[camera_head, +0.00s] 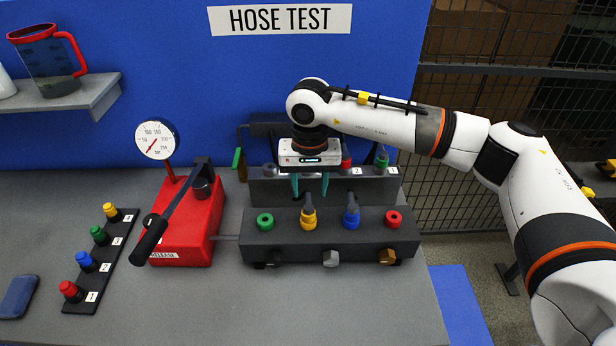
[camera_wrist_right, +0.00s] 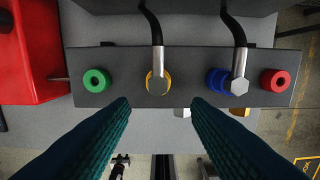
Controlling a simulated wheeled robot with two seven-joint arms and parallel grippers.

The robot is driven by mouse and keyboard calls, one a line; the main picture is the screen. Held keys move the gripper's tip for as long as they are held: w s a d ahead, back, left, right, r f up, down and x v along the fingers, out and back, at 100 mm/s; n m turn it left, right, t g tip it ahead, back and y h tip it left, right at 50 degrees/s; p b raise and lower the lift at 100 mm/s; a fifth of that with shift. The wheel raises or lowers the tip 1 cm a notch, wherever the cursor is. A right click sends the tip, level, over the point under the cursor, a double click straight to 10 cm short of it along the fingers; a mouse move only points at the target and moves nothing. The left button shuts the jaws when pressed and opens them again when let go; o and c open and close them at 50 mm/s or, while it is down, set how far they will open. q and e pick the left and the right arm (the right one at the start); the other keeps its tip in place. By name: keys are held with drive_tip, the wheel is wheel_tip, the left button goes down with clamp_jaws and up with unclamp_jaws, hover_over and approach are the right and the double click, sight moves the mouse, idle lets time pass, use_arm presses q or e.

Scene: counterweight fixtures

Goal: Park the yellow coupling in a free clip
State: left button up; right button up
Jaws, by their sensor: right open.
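The yellow coupling (camera_head: 308,218) sits upright in the front block (camera_head: 285,240), second port from the left. In the right wrist view, the yellow coupling (camera_wrist_right: 153,84) shows a yellow ring, a metal body and a black hose leading away. My right gripper (camera_head: 310,187) is open and empty above and behind the coupling. Its two teal fingers (camera_wrist_right: 160,103) are spread wide on either side in the wrist view. The clip rail (camera_head: 265,191) stands behind the front block, with a red coupling (camera_head: 346,162) and a green coupling (camera_head: 382,160) at its right part. My gripper hides its middle. My left gripper is out of view.
A blue coupling (camera_head: 351,218) stands close right of the yellow one. The green port (camera_head: 265,221) and red port (camera_head: 393,218) are open. A red pump (camera_head: 185,220) with a black lever stands left. A strip of coloured caps (camera_head: 100,262) lies farther left.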

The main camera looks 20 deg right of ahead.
sight(308, 207)
drive_tip(key=f, duration=0.2)
drive_tip(key=w+f+b, duration=0.1)
drive_tip(key=f, duration=0.1)
drive_tip(key=shift+f, duration=0.3)
wheel_tip(308, 207, down, 3)
drive_tip(key=b, duration=0.4)
drive_tip(key=shift+s+f, duration=0.1)
drive_tip(key=shift+s, duration=0.05)
drive_tip(key=shift+f+b, duration=0.3)
drive_tip(key=shift+f, duration=0.1)
drive_tip(key=shift+r, duration=0.1)
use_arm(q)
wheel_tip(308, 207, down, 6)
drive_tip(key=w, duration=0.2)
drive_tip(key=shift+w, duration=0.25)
use_arm(e)
clamp_jaws()
